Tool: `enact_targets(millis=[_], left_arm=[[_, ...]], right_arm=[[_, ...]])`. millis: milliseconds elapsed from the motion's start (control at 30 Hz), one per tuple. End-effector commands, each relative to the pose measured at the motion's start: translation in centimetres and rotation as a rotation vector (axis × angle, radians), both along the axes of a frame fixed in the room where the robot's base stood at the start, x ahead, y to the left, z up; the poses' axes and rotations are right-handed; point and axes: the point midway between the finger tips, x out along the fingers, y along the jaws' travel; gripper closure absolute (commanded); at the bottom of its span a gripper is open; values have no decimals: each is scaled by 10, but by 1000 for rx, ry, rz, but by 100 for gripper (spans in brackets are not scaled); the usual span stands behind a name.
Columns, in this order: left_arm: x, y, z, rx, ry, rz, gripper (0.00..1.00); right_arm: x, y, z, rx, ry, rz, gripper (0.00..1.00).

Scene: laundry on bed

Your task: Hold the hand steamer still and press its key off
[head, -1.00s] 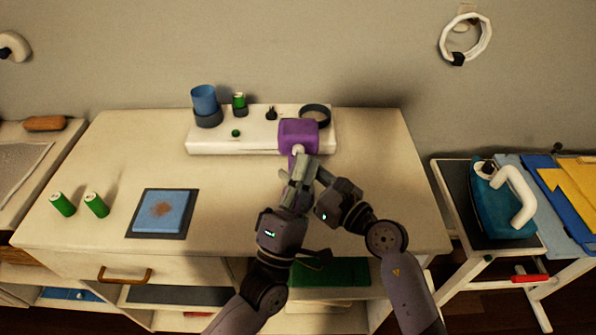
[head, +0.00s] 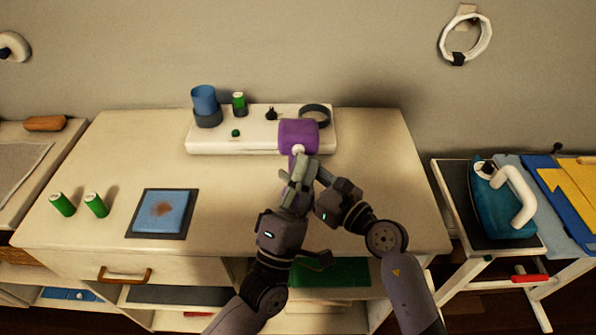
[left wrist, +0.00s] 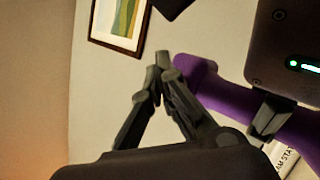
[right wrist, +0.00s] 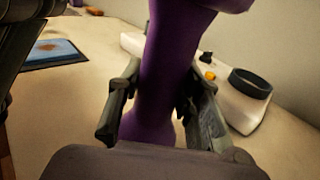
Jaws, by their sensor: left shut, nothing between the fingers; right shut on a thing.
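The hand steamer (head: 297,135) is purple, with a broad head and a narrower handle, held upright in front of the white station. In the right wrist view my right gripper (right wrist: 158,108) is shut around the steamer's purple handle (right wrist: 170,70). My left gripper (head: 300,172) is shut with nothing in it, close to the steamer below its head. In the left wrist view its fingertips (left wrist: 162,68) meet beside the purple steamer (left wrist: 215,90). The steamer's key is hidden or too small to tell; I cannot tell whether the left fingertips touch the steamer.
The white station (head: 235,140) at the back holds a blue cup (head: 204,98), a green can (head: 239,103) and a dark ring (head: 315,113). Two green cans (head: 79,204) and a stained blue cloth (head: 160,210) lie left on the table. An iron (head: 505,195) stands at right.

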Motion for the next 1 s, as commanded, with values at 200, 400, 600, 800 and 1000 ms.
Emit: enact_targets(millis=[200,400,600,800,1000], left_arm=[[-12,0,0,0,1,-2,100],[-32,0,-1,1,2,-2,100],[-52,0,-1,0,1,-2,100],[-60,0,0,0,0,-1,100],[-60,0,0,1,0,-1,100]], right_arm=[[0,0,-1,1,4,1,100],[0,0,-1,1,4,1,100],[0,0,-1,1,4,1,100],[0,0,-1,1,4,1,100],[0,0,-1,1,4,1,100]])
